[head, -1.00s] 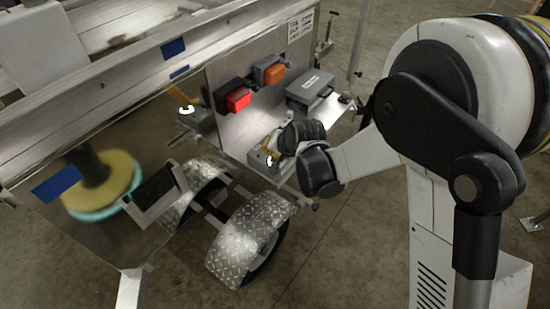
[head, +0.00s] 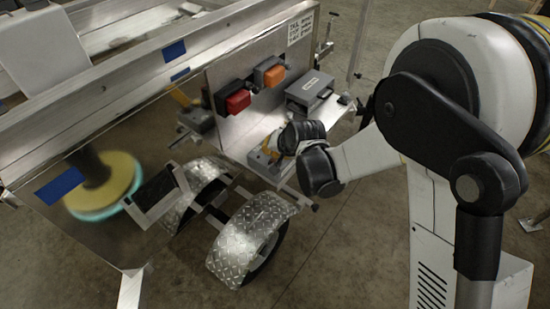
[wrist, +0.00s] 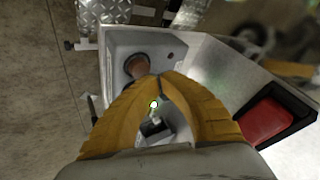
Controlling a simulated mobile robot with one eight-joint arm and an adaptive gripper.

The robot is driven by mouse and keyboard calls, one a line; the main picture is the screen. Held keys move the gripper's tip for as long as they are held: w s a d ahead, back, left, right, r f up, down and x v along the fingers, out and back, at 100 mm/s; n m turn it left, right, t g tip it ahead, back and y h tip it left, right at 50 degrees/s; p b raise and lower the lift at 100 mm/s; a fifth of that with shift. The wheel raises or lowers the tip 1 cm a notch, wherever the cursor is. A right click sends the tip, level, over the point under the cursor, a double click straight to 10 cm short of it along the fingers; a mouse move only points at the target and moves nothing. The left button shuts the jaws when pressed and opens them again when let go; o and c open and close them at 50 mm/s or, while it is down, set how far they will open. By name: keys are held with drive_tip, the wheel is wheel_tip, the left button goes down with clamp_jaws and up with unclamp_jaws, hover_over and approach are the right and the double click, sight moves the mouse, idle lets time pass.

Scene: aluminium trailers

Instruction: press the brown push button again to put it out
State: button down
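The brown push button (wrist: 137,66) sits on a light grey box (wrist: 120,45) in the wrist view. My gripper (wrist: 160,76) is shut, its yellow fingertips together and nothing seen between them. The tips are at the button's lower right edge in the picture; I cannot tell whether they touch it. In the head view the grey box (head: 262,165) stands on the trailer's shelf, with my gripper (head: 270,148) over it and the button not made out. The red lamp (head: 238,101) on the upright panel looks dull; it also shows in the wrist view (wrist: 266,122).
An orange lamp (head: 274,75) is beside the red one. A grey case (head: 309,91) lies on the shelf to the right. In the wrist view a small lever with a bright tip (wrist: 153,105) shows between my fingers. A trailer wheel with a tread-plate fender (head: 247,232) is below.

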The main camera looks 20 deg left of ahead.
sight(272, 158)
drive_tip(key=shift+r+p, duration=1.9)
drive_tip(key=shift+r, duration=1.1)
